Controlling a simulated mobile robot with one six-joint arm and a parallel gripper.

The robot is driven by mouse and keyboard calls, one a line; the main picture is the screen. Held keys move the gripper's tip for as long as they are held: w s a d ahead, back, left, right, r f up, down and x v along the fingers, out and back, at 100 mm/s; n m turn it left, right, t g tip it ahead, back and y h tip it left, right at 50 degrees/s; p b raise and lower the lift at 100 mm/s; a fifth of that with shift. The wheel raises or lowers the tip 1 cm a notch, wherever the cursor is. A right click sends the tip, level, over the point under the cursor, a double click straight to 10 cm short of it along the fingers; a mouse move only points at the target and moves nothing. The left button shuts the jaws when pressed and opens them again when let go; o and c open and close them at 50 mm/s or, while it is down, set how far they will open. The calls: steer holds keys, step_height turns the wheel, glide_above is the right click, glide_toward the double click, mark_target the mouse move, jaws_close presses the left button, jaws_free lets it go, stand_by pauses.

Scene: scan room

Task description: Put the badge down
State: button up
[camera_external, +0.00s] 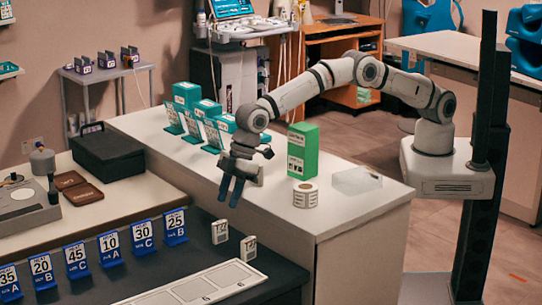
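My gripper (231,193) points down over the front edge of the white counter, with two dark blue fingers and a narrow gap between them. I cannot make out any badge between the fingers, and their opening is too small to judge. Two small white tags (220,232) with dark print stand upright on the dark table, below and near the gripper. A row of blue cards with numbers and letters, such as the 25 B card (175,226), stands to the left. Which of these is the badge I cannot tell.
A long white tray (190,290) with marked slots lies on the dark table (110,287). The white counter (330,212) holds a green box (303,151), a label roll (305,195), a clear block (356,181) and several teal boxes (187,95). A black case (107,153) stands left.

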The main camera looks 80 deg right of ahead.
steer(key=v, duration=0.3)
steer(key=d+r+m, duration=0.2)
steer(key=d+r, duration=0.7)
steer(key=d, duration=0.4)
steer(key=s+d+r+m+h, duration=0.1)
steer(key=s+d+r, duration=0.35)
steer(key=d, duration=0.55)
steer(key=s+d+r+m+h, duration=0.1)
steer(key=s+d+r+m, duration=0.15)
steer(key=s+d, duration=0.45)
steer(key=s+d+f+m, duration=0.1)
steer(key=s+d, duration=0.9)
steer(key=s, duration=0.2)
steer(key=s+d+f+m+h, duration=0.1)
steer(key=s+d+f+m, duration=0.1)
steer(key=s+d, duration=0.9)
steer(key=s, duration=0.2)
steer(key=shift+s+f, duration=0.2)
steer(key=shift+s, duration=0.15)
